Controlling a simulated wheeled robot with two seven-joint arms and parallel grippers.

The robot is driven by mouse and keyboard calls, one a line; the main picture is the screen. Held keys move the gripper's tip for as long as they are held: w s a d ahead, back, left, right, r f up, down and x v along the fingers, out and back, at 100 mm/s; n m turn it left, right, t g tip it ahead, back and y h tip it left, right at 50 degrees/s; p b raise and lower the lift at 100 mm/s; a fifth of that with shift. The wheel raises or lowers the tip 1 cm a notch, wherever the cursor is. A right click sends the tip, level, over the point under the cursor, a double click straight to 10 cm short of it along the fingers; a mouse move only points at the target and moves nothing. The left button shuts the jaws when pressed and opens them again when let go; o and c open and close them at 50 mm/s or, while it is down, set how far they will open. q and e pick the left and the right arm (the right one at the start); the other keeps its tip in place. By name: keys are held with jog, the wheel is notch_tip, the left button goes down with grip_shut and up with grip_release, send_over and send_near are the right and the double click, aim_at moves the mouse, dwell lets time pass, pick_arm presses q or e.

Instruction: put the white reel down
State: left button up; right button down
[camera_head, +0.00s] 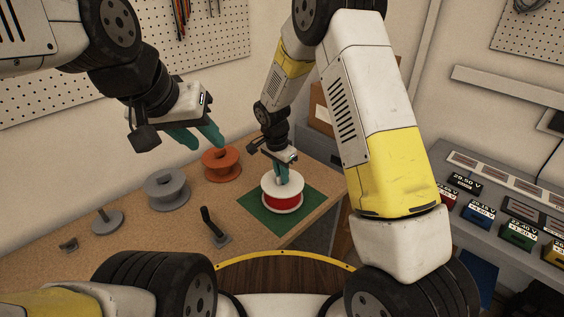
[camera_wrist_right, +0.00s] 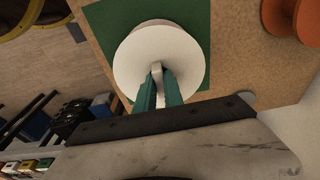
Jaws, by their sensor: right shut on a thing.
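The white reel (camera_head: 282,198), with white flanges and a red winding, is upright over the green mat (camera_head: 252,221) at the bench's right end. My right gripper (camera_head: 283,180) is above it, its teal fingers shut on the reel's hub. In the right wrist view the white top flange (camera_wrist_right: 140,60) shows, with the right fingertips (camera_wrist_right: 157,78) closed on the central post. I cannot tell whether the reel's bottom touches the mat. My left gripper (camera_head: 203,140) hangs above the bench to the left, with its teal fingers apart and nothing seen between them.
On the wooden bench stand an orange reel (camera_head: 222,163), a grey reel (camera_head: 166,188), a grey spindle stand (camera_head: 107,221) and a stand with a black handle (camera_head: 215,228). At the right, a grey shelf holds several coloured boxes with voltage labels (camera_head: 478,216).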

jog(key=shift+f, duration=0.2)
jog(key=shift+f, duration=0.1)
jog(key=c, duration=1.5)
grip_release()
jog(key=shift+o, duration=0.2)
notch_tip(320, 180, up, 12)
jog(key=s+a, duration=0.1)
jog(key=s+d+r+n+t+y, duration=0.1)
jog(key=s+d+r+n, duration=0.1)
jog(key=s+d+r, duration=0.3)
jog(key=s+d+r+n+t+y, duration=0.1)
jog(key=s+d+r+n, duration=0.2)
jog(key=r, duration=0.5)
jog(key=s+d+r+n+t, duration=0.1)
jog(key=s+d+r+n, duration=0.1)
jog(key=s, duration=0.6)
jog(key=s+d+r+n+t+y, duration=0.1)
jog(key=s+d+r+n+t, duration=0.1)
jog(key=s+d, duration=0.3)
jog(key=s+r, duration=0.1)
jog(key=s, duration=0.2)
jog(key=shift+d+r+n, duration=0.2)
jog(key=shift+n, duration=0.1)
